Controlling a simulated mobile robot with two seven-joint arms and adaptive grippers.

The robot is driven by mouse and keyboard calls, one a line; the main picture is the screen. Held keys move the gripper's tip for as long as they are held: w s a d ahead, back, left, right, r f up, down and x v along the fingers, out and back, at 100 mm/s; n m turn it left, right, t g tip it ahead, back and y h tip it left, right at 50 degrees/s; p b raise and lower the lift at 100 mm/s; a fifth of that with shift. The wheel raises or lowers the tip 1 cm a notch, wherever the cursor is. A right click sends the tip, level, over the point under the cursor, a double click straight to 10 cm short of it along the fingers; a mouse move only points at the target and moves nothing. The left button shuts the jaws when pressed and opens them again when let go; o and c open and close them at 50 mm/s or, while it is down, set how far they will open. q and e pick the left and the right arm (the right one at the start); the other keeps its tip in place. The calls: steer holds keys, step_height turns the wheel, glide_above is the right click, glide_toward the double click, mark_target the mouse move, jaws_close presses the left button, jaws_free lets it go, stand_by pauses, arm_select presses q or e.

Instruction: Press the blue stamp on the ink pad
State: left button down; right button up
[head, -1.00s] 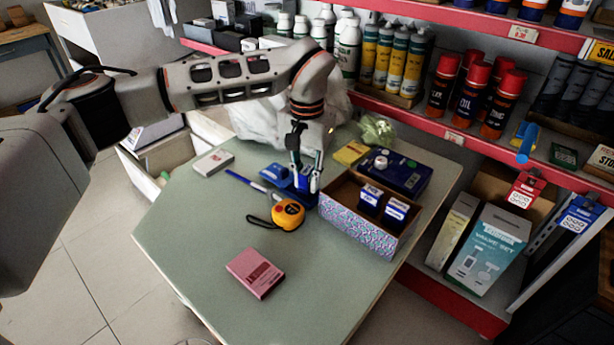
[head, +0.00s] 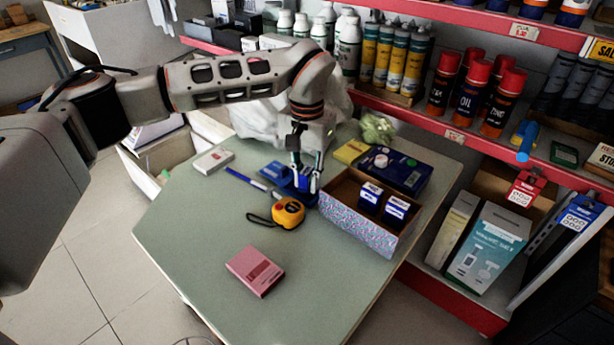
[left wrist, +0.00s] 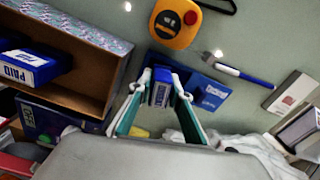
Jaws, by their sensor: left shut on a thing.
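My left gripper (head: 304,182) points down at the back middle of the table. It is shut on the blue stamp (left wrist: 161,90), which shows upright between the two fingers in the left wrist view. The blue ink pad (head: 277,172) lies open on the table right beside and under the stamp; its lettered part also shows in the left wrist view (left wrist: 210,93). The fingers hide part of the pad, and I cannot tell whether the stamp's underside touches it. My right gripper is out of view.
A patterned box (head: 362,228) with two blue PAID stamps stands close to the right of my gripper. A yellow tape measure (head: 289,212) and a blue-and-white pen (head: 246,180) lie near the pad. A pink box (head: 255,270) lies in front. The front table area is mostly clear.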

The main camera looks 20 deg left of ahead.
mark_target(307, 170)
arm_select(q)
steer(key=shift+f, duration=0.3)
steer(key=shift+f, duration=0.2)
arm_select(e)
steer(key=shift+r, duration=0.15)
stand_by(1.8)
